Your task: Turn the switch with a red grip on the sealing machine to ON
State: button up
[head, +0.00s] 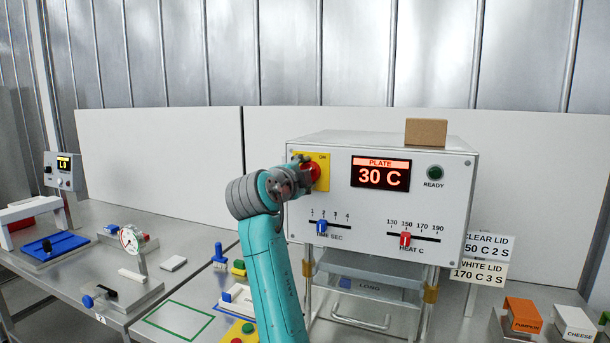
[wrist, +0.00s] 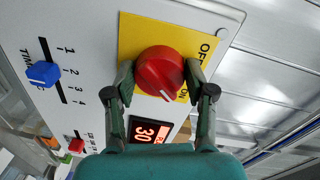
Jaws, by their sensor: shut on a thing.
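The sealing machine (head: 375,150) is a white box with a red display reading PLATE 30 C. Its switch with a red grip (head: 316,171) sits on a yellow plate (head: 323,185) at the upper left of the front. My gripper (head: 303,176) is at the switch and partly hides it. In the wrist view my gripper (wrist: 160,74) is shut on the red grip (wrist: 155,65), one finger on each side. The white mark on the grip points down and slightly right, on the side nearer the ON label (wrist: 184,94). The other label is partly cut off by a finger.
Below the switch are a blue time slider (head: 321,226) and a red heat slider (head: 405,239). A dark green READY lamp (head: 435,173) is at the right. A brown block (head: 426,132) sits on top. Pumpkin (head: 522,315) and cheese (head: 574,322) boxes stand at the lower right.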

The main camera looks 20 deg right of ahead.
jog(key=shift+m, duration=0.5)
jog(key=o, duration=1.2)
jog(key=v, duration=1.2)
